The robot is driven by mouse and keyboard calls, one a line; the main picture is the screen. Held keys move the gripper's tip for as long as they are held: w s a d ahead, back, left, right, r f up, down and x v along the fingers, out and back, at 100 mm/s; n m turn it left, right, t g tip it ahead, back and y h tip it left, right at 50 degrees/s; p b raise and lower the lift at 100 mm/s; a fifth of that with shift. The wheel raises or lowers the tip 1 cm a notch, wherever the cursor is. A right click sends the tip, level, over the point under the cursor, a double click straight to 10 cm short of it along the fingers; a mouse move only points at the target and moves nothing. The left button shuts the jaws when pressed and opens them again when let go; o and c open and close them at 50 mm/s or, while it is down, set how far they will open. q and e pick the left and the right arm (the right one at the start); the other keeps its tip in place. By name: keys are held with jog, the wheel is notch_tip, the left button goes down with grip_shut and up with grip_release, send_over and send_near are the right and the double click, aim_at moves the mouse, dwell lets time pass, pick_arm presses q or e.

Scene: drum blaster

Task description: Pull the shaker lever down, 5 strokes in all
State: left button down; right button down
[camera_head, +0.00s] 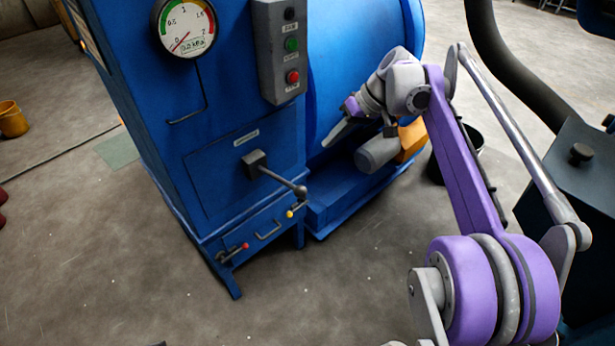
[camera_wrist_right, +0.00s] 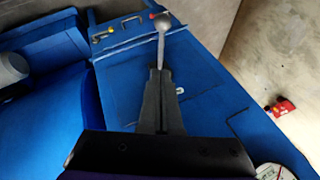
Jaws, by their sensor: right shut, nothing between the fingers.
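The shaker lever (camera_head: 278,180) sticks out from a dark block on the front of the blue machine (camera_head: 232,122) and slopes a little downward to its round knob (camera_head: 300,191). In the right wrist view the lever's knob (camera_wrist_right: 164,24) and part of its rod show beyond my fingertips; the fingers hide its mount. My right gripper (camera_head: 328,143) is shut and empty, above and to the right of the lever in the head view, apart from it there. In the right wrist view its closed fingers (camera_wrist_right: 158,75) point along the rod; contact cannot be told.
A pressure gauge (camera_head: 182,28) and a button box (camera_head: 280,45) are on the machine. Below the lever are a red-tipped handle (camera_head: 235,252) and a yellow-tipped handle (camera_head: 294,211). The floor in front is clear.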

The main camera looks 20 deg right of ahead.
dwell(0.3)
jog(key=a+f+b, duration=0.1)
jog(key=a+f, duration=0.5)
jog(key=f, duration=0.5)
jog(key=shift+w+f, duration=0.35)
jog(key=shift+w, duration=0.1)
jog(key=shift+f, duration=0.1)
